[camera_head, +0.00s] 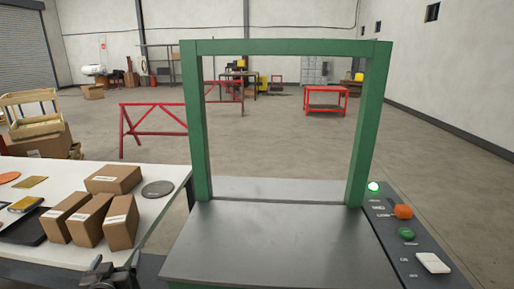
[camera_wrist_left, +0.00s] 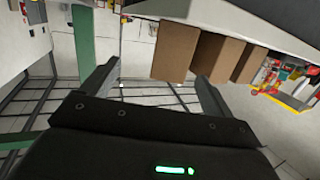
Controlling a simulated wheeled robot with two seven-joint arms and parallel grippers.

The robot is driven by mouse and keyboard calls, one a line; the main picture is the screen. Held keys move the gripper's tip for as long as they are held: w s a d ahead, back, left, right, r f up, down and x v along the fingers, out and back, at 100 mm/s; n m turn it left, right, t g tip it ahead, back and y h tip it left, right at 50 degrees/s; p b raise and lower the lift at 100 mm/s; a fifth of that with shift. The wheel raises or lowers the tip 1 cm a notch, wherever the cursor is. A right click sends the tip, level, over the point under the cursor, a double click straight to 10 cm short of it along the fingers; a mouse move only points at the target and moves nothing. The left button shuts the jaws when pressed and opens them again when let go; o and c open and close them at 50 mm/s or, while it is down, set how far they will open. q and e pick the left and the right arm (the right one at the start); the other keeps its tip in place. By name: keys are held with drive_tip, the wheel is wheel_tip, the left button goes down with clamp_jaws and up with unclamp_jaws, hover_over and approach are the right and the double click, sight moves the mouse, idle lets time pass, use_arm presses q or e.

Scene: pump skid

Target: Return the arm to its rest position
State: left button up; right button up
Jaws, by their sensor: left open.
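My left gripper (camera_head: 112,272) shows at the bottom of the head view, low by the front edge of the white table, below the cardboard boxes. In the left wrist view its two fingers (camera_wrist_left: 155,88) stand wide apart with nothing between them. Its fingers are apart from the boxes in that view. My right gripper is in neither view.
Several brown boxes (camera_head: 90,218) and a grey disc (camera_head: 157,189) are on the white table (camera_head: 150,222) at left. A green frame (camera_head: 197,130) stands over a grey metal surface (camera_head: 280,245). A control panel (camera_head: 415,240) with buttons is at right.

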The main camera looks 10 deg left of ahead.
use_arm(q)
drive_tip(key=s+d+f+m+g+h, duration=0.3)
drive_tip(key=s+d+f+g+h, duration=0.15)
drive_tip(key=s+d+f, duration=0.7)
drive_tip(key=s+d+f+m+g+h, duration=0.1)
drive_tip(key=s+d+f+g, duration=0.25)
drive_tip(key=s, duration=0.55)
drive_tip(key=s+d+f+m+g+h, duration=0.1)
drive_tip(key=s+d+f+m+g, duration=0.25)
drive_tip(key=s, duration=0.55)
wheel_tip(320, 180, down, 25)
drive_tip(key=d+n+g, duration=0.1)
drive_tip(key=n+g, duration=0.1)
drive_tip(key=s+a+f, duration=0.2)
drive_tip(key=s+f, duration=1.3)
drive_tip(key=s, duration=0.2)
drive_tip(key=shift+a+f+m+g+y, duration=0.35)
drive_tip(key=shift+g, duration=0.1)
